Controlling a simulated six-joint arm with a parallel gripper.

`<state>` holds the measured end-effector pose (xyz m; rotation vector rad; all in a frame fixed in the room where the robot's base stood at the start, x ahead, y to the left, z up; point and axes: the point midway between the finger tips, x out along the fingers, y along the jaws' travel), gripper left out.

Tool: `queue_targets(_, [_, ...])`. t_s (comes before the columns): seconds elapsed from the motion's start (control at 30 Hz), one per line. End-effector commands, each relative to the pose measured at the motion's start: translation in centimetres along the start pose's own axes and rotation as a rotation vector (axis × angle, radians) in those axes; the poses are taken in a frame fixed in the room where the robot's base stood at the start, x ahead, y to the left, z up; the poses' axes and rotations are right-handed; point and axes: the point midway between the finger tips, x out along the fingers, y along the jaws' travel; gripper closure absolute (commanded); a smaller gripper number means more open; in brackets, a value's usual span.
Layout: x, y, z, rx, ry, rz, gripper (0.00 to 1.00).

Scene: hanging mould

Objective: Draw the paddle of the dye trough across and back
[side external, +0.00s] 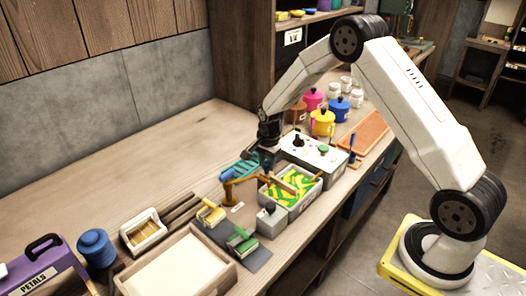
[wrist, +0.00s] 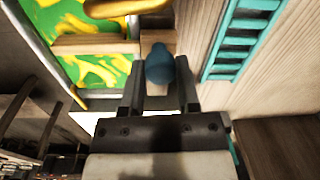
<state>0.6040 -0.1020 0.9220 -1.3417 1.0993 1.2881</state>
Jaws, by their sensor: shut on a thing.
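The dye trough (side external: 318,190) is a pale box holding green dye with yellow swirls, and its dye surface also shows at the upper left of the wrist view (wrist: 84,20). The wooden paddle (side external: 283,186) lies across the trough; its bar (wrist: 92,45) runs over the rim in the wrist view. A dark blue knob (wrist: 160,68) sits at the paddle's near end. My gripper (wrist: 160,88) is shut on this knob, with one finger on each side of it. In the side view my gripper (side external: 265,160) is at the trough's back-left edge, and the knob is hard to make out there.
A teal rack (side external: 243,168) lies close beside my gripper, left of the trough. A white box with knobs (side external: 318,152) stands just behind the trough. A grey lidded box (side external: 271,220) and brushes on a dark mat (side external: 245,255) are in front. The table's back left is clear.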

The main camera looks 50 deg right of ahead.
Motion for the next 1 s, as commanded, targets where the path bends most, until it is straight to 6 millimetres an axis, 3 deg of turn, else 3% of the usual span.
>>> queue_targets(0.1, [0.0, -0.2, 0.7, -0.004, -0.007, -0.001, 1.0])
queue_targets(0.13, [0.0, -0.2, 0.7, -0.004, -0.007, -0.001, 0.57])
queue_targets(0.23, [0.0, -0.2, 0.6, -0.004, -0.006, 0.0, 0.25])
queue_targets(0.67, [-0.3, -0.1, 0.4, -0.003, -0.004, 0.0, 0.24])
queue_targets(1.0, [-3.3, -0.1, 0.4, -0.003, -0.004, -0.001, 0.24])
